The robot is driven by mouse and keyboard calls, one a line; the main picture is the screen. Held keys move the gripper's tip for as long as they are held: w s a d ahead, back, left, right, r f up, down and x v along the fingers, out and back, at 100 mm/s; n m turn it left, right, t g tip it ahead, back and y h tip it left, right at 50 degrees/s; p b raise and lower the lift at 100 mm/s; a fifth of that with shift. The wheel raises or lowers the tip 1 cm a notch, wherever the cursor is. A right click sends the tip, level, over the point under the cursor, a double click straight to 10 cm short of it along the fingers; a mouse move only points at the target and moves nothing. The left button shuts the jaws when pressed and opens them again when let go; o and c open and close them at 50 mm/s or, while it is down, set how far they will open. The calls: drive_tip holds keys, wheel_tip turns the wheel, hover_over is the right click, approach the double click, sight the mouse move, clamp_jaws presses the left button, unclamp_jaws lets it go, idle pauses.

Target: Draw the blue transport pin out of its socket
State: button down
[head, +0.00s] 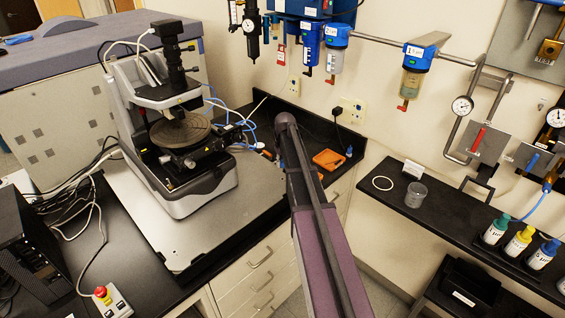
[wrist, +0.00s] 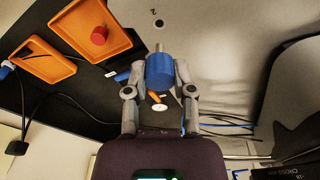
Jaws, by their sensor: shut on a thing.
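In the wrist view my gripper (wrist: 160,68) is shut on the blue transport pin (wrist: 159,76), with one finger on each side of its blue head. A short grey metal shaft shows beyond the head, pointing at the pale plate. A small dark round hole (wrist: 159,24) beside a mark like "2" shows in the plate, a little beyond the visible end of the shaft. I cannot tell the exact gap between shaft and plate. In the head view the stylus profiler (head: 180,150) stands on its pale base plate (head: 185,232). My arm hides my gripper and the pin there.
An orange tray (head: 328,160) lies on the dark counter right of my arm. In the wrist view an orange tray (wrist: 118,46) holds a red knob (wrist: 99,35); another orange tray (wrist: 40,68) is beside it. Cables run along the counter. A shelf (head: 440,215) with bottles is at right.

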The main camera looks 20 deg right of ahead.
sight(282, 161)
drive_tip(key=shift+r+p, duration=1.65)
drive_tip(key=shift+r, duration=0.3)
drive_tip(key=shift+f, duration=0.1)
